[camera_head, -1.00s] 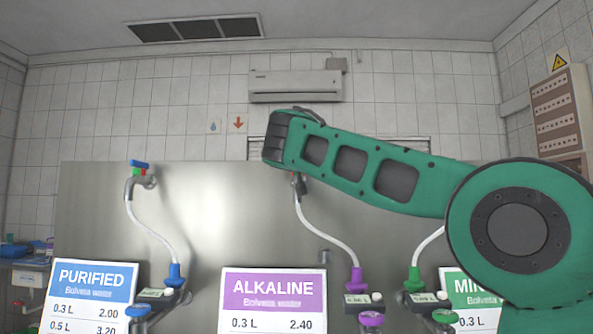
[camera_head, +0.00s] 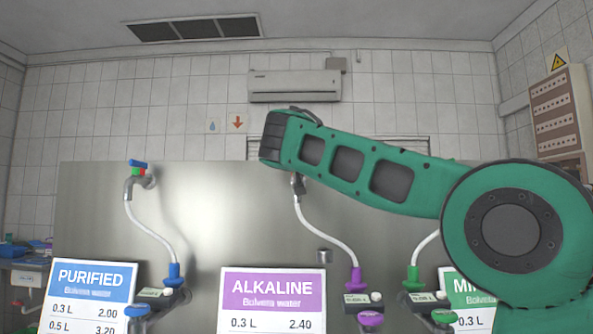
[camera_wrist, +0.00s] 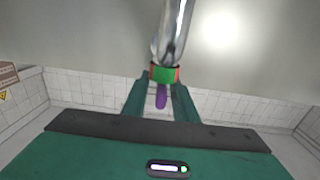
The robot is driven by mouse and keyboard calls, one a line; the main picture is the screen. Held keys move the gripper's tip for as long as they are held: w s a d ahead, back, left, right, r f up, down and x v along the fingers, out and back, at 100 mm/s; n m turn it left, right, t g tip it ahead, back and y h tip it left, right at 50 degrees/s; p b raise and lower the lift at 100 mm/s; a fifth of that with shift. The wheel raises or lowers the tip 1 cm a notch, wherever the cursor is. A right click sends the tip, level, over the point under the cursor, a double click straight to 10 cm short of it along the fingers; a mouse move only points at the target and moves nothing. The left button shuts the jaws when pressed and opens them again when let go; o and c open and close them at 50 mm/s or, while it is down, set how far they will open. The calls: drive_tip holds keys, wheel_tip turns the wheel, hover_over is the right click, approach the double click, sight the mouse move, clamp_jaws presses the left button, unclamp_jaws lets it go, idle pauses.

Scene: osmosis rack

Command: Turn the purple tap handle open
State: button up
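The purple tap handle (camera_wrist: 161,98) shows in the wrist view, below a green and red collar (camera_wrist: 164,74) on a chrome tap (camera_wrist: 174,30). My gripper (camera_wrist: 160,102) has its two green fingers apart, one on each side of the handle. Gaps show between the handle and both fingers, so it is not gripped. In the head view my arm hides the handle and gripper. Only the lower chrome spout (camera_head: 298,184) of this tap shows there, with a white hose running down to a purple nozzle (camera_head: 355,279).
A blue-handled tap (camera_head: 139,167) is on the steel panel (camera_head: 90,205) at left. Below are the PURIFIED sign (camera_head: 92,290), ALKALINE sign (camera_head: 272,300) and a partly hidden green sign (camera_head: 468,291). A purple knob (camera_head: 371,319) and green nozzle (camera_head: 413,279) sit lower right.

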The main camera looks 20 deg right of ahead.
drive_tip(key=v, duration=1)
drive_tip(key=shift+s, duration=0.3)
drive_tip(key=shift+a, duration=0.15)
